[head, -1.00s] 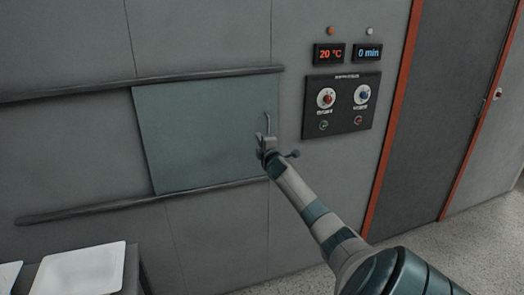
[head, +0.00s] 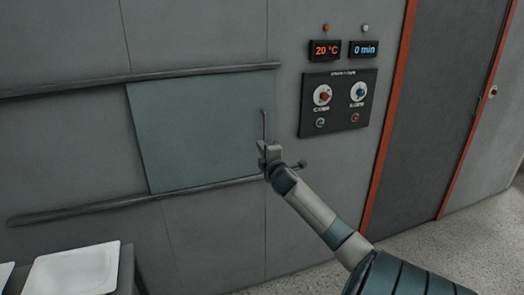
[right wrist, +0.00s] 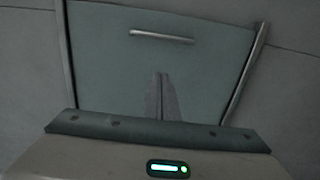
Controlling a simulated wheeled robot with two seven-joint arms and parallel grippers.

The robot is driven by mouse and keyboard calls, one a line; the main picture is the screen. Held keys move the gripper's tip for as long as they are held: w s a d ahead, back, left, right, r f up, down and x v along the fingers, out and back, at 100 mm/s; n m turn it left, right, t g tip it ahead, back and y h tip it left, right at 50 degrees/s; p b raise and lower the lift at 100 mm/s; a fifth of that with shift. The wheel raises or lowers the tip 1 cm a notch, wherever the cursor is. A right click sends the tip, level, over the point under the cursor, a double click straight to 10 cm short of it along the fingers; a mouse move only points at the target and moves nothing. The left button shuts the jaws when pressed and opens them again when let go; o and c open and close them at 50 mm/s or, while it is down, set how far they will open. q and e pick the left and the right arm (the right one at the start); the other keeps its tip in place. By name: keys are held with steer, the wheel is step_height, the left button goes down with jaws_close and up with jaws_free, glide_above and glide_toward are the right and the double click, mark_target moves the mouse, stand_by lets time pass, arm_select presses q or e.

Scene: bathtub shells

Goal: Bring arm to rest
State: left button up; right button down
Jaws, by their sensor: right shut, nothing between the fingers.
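My right gripper (head: 264,149) is in front of the right edge of a grey-green sliding door panel (head: 195,130). Its fingers are shut with nothing between them. A thin vertical handle (head: 264,125) on the panel shows just above the fingertips in the head view. In the right wrist view the shut fingers (right wrist: 161,90) point at the panel (right wrist: 110,60), and the handle (right wrist: 162,36) lies beyond them, apart from the fingers. My left gripper is not in view.
The panel sits between an upper rail (head: 60,88) and a lower rail (head: 80,210). A black control board (head: 338,103) with knobs is on the wall to the right, under a 20 °C display (head: 325,50) and a 0 min display (head: 363,48). A white tray (head: 75,268) is at the lower left.

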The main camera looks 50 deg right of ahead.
steer(key=shift+s+a, duration=0.2)
steer(key=shift+a, duration=0.05)
steer(key=shift+f, duration=0.1)
stand_by(0.5)
